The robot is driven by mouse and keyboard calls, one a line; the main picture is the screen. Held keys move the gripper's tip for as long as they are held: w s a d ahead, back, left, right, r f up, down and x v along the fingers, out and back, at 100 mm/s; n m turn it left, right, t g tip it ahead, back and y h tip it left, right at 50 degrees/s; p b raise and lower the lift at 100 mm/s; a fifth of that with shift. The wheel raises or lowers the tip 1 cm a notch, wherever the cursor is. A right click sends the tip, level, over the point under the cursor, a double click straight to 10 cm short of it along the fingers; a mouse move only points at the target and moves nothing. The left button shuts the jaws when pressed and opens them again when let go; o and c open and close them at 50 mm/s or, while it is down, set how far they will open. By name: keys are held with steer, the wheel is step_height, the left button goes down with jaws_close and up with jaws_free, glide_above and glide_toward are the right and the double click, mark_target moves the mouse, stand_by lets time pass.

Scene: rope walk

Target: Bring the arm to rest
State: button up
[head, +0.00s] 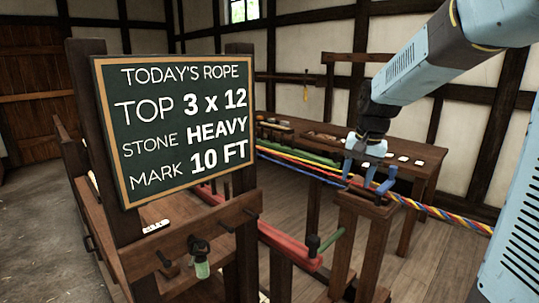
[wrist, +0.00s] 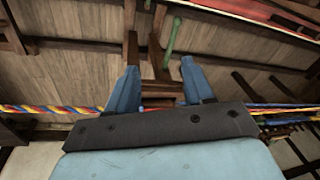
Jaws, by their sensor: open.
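My arm reaches in from the upper right of the head view. My gripper (head: 360,176) points down above a wooden post stand, close to the colored rope strands (head: 300,166). In the wrist view my gripper (wrist: 161,84) has its two blue fingers wide apart. I see nothing held between them; wooden framing shows beyond. The laid rope (head: 445,214) runs off to the right in the head view. It also shows in the wrist view (wrist: 50,109), at the left behind the fingers. Whether the fingers touch any rope is unclear.
A chalkboard (head: 175,125) reads top 3 x 12, stone heavy, mark 10 ft. The wooden post stand (head: 368,212) with a blue lever (head: 387,181) is under my gripper. A red rail (head: 290,246) and a workbench (head: 425,165) are nearby. Open floor lies at far left.

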steer(key=s+r+n+t, duration=0.1)
steer(key=s+r+n, duration=0.1)
steer(key=s, duration=0.9)
steer(key=s+r+n+t+h, duration=0.1)
steer(key=s+r+n+t, duration=0.1)
steer(key=s, duration=0.9)
steer(key=shift+s+d+n+t, duration=0.2)
steer(key=shift+s+n+t, duration=0.1)
stand_by(0.9)
